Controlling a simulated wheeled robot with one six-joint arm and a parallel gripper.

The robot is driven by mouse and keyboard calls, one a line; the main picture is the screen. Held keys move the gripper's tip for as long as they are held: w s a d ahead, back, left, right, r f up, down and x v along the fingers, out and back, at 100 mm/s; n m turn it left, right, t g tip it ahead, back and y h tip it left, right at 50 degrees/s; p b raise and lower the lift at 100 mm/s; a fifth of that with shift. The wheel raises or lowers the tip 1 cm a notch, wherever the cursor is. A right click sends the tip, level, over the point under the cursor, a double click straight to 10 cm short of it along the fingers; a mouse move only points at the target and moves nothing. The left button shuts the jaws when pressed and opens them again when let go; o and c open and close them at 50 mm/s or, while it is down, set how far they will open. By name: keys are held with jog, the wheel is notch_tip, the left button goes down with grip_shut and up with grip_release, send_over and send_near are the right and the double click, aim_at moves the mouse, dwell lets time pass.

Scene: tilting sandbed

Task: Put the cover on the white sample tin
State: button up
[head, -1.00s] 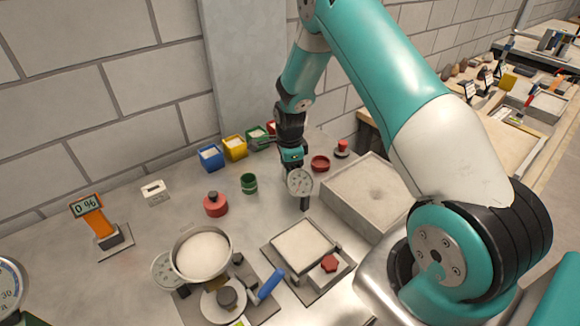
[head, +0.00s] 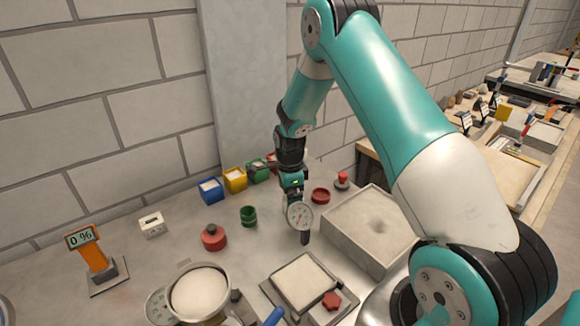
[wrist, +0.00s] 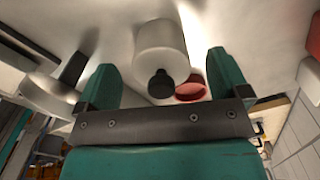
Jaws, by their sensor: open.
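In the wrist view a pale cylinder with a black knob (wrist: 160,45), which looks like the white sample tin with its knobbed cover, stands between my fingers. The knob faces my gripper, and no gap shows between tin and cover, though the seam is unclear. My gripper (wrist: 163,80) is open, with a teal finger on each side and space beside the cylinder.
A red dish (head: 320,195) lies right of my gripper; it shows in the wrist view (wrist: 190,92). A green tin (head: 248,216) and a red knobbed tin (head: 213,238) stand to the left. Colored boxes (head: 235,180) line the back. A large sand tray (head: 345,238) is at right.

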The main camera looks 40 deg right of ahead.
notch_tip(320, 180, up, 15)
jog(key=b, duration=0.2)
jog(key=shift+b, duration=0.35)
jog(key=s+a+r+n+y, duration=0.1)
jog(key=s+a+r+n, duration=0.3)
jog(key=s+a+n, duration=0.3)
jog(key=s+a+r+n+y, duration=0.1)
jog(key=s+a+r+n, duration=0.2)
jog(key=s+a+n, duration=0.45)
jog(key=s+a+n+y, duration=0.1)
jog(key=s+a+n, duration=0.3)
jog(key=s+n, duration=0.3)
jog(key=s+a+r+n+y, duration=0.1)
jog(key=s+a+n, duration=0.3)
jog(key=s+n, duration=0.3)
jog(key=shift+a+r+n, duration=0.2)
jog(key=shift+a+n, duration=0.15)
